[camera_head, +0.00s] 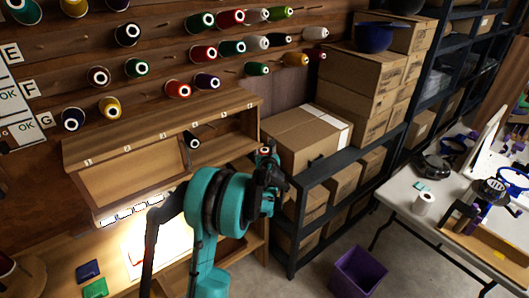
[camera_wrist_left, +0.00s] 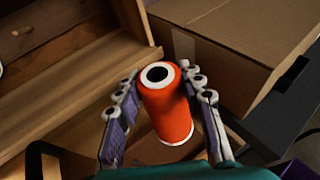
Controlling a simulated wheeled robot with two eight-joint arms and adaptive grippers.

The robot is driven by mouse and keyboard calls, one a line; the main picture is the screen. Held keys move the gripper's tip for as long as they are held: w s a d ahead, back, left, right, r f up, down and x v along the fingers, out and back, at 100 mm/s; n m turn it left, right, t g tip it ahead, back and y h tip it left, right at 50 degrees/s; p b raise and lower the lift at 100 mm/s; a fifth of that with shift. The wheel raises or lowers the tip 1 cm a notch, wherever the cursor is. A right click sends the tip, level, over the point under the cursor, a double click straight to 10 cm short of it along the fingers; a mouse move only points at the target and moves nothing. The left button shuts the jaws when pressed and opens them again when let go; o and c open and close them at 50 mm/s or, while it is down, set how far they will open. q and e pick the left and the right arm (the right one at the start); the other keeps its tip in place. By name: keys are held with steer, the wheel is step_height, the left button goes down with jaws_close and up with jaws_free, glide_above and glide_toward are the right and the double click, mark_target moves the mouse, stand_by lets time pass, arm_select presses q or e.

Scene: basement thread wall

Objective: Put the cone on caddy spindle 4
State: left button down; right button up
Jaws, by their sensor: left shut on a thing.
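An orange-red cone (camera_wrist_left: 170,115) with a white-ringed dark hole on top stands roughly upright between the fingers of my left gripper (camera_wrist_left: 160,80), which is shut on it. In the head view my left gripper (camera_head: 267,168) is right of the wooden caddy (camera_head: 85,150), and only a bit of the cone's top (camera_head: 265,150) shows above it. The caddy is a shelf-like box with small number labels along its top. A dark cone (camera_head: 193,141) with a white end sits in its middle part. The label of spindle 4 is too small to read surely.
Several thread cones hang on wall pegs behind, such as a red one (camera_head: 178,89). Cardboard boxes (camera_head: 305,137) on a dark shelf stand close right of the gripper. A purple bin (camera_head: 358,273) is on the floor, and a white table (camera_head: 450,225) stands right.

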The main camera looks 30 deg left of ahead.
arm_select(q)
step_height(320, 180, down, 6)
steer(key=b, duration=0.3)
steer(key=shift+r, duration=0.1)
steer(key=shift+f+b, duration=0.7)
steer(key=shift+b, duration=0.05)
steer(key=shift+f, duration=0.1)
steer(key=shift+f+b, duration=0.2)
steer(key=shift+b, duration=0.2)
steer(key=c, duration=0.9)
jaws_free()
